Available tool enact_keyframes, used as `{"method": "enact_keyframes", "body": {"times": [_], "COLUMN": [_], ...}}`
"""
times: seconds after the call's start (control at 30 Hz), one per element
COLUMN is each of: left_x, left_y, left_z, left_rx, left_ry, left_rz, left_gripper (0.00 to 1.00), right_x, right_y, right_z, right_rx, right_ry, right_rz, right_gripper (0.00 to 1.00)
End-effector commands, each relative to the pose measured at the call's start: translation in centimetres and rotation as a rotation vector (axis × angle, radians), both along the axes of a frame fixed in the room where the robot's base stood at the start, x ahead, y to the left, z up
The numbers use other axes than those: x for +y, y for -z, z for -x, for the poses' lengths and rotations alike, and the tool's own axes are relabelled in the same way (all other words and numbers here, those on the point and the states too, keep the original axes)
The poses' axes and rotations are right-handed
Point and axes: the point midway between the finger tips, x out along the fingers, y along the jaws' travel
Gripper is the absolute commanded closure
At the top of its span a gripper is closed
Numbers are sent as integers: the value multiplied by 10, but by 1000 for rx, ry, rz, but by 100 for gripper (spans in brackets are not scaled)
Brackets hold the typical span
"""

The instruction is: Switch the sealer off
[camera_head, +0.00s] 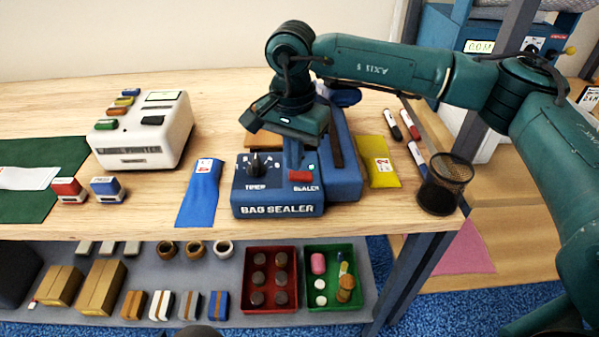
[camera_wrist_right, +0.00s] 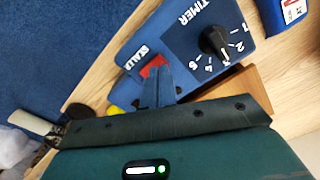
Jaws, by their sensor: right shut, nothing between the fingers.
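The blue bag sealer (camera_head: 278,210) stands on the wooden bench near its front edge. Its red rocker switch (camera_head: 300,176) is on the right of the top panel, above the word SEALER. The switch also shows in the wrist view (camera_wrist_right: 152,65), partly hidden by my fingers. A black timer knob (camera_head: 255,163) is on the left of the panel; it shows in the wrist view (camera_wrist_right: 213,41) too. My right gripper (camera_head: 293,165) is shut and empty, pointing down at the switch's edge. I cannot tell whether the fingertips touch it. My left gripper is not in view.
A blue bag (camera_head: 199,193) lies left of the sealer, a yellow bag (camera_head: 379,162) right of it. A black mesh cup (camera_head: 443,184) stands at the right corner beside several markers. A white label printer (camera_head: 143,132) stands at the left. Crates and boxes fill the shelf below.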

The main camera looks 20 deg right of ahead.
Motion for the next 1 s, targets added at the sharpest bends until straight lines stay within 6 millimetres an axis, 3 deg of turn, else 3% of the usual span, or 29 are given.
{"method": "enact_keyframes", "body": {"times": [1.0], "left_x": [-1], "left_y": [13], "left_z": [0], "left_rx": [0], "left_ry": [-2], "left_rz": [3], "left_gripper": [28], "right_x": [0], "right_y": [16], "right_z": [0], "right_rx": [0], "right_ry": [0], "right_rz": [0], "right_gripper": [100]}}
